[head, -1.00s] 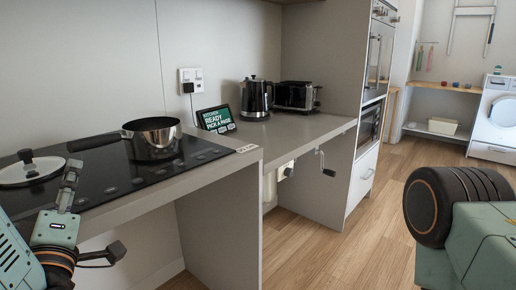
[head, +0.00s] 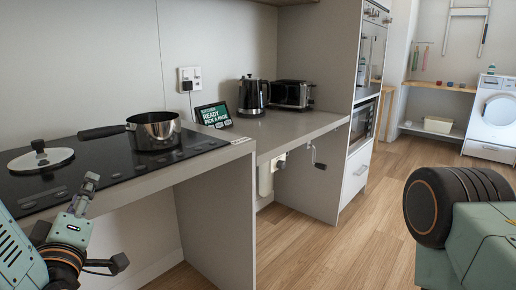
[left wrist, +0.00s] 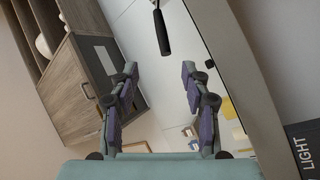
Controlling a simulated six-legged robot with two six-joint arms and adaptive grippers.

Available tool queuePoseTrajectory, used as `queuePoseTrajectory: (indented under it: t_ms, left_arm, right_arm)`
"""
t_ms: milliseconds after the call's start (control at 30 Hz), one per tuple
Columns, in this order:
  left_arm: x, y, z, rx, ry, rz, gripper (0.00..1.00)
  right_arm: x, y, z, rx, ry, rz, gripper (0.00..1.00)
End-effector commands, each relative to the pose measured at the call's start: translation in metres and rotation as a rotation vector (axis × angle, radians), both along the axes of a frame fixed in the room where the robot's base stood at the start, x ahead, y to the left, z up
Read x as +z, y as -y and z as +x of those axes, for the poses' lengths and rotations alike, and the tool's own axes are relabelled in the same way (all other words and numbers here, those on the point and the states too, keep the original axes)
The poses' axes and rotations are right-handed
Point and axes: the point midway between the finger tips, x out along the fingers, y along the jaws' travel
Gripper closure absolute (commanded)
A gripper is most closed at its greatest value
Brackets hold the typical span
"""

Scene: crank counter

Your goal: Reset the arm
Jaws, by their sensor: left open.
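My left gripper (head: 88,185) is at the lower left of the head view, in front of the cooktop edge. The left wrist view shows its fingers (left wrist: 158,80) spread apart with nothing between them. A dark handle (left wrist: 162,32) shows beyond the fingertips in that view; I cannot tell what it belongs to. The crank (head: 317,158) hangs under the front edge of the lower counter (head: 290,130), well to the right of the gripper and apart from it. My right gripper is not in view.
A steel pan (head: 154,130) and a glass lid (head: 40,158) are on the black cooktop (head: 120,165). The wooden floor (head: 330,250) is clear.

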Motion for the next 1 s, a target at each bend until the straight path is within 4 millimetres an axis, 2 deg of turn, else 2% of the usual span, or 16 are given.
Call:
queuePoseTrajectory:
  t_ms: [167,267,367,400,467,500,567,667,700,800,900,1000]
  left_arm:
    - [-0.034,0.010,0.008,-0.038,-0.185,0.083,0.53]
    - [-0.068,0.020,0.008,-0.082,-0.339,0.149,0.53]
    - [-0.117,0.033,-0.002,-0.155,-0.545,0.238,0.53]
    - [-0.141,0.040,-0.011,-0.197,-0.644,0.278,0.53]
    - [-0.177,0.049,-0.027,-0.262,-0.784,0.333,0.53]
    - [-0.199,0.054,-0.041,-0.308,-0.875,0.368,0.53]
    - [-0.231,0.062,-0.064,-0.379,-1.005,0.415,0.53]
    - [-0.277,0.073,-0.111,-0.505,-1.209,0.479,0.53]
    - [-0.293,0.077,-0.132,-0.556,-1.286,0.500,0.53]
    - [-0.328,0.084,-0.188,-0.678,-1.467,0.533,0.53]
    - [-0.352,0.088,-0.242,-0.772,-1.614,0.538,0.53]
    - [-0.366,0.090,-0.279,-0.817,-1.692,0.538,0.53]
  right_arm:
    - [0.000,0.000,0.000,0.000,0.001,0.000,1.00]
    - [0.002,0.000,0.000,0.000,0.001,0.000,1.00]
    - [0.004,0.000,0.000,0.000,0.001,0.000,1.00]
    - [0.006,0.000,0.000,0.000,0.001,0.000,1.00]
    - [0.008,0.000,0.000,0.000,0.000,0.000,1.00]
    - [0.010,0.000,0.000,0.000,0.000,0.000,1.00]
    - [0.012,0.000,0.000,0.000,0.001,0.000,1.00]
    - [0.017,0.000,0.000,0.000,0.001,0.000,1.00]
    - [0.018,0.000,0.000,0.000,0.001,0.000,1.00]
    - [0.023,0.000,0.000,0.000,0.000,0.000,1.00]
    - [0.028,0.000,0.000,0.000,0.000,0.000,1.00]
    - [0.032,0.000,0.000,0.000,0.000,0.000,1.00]
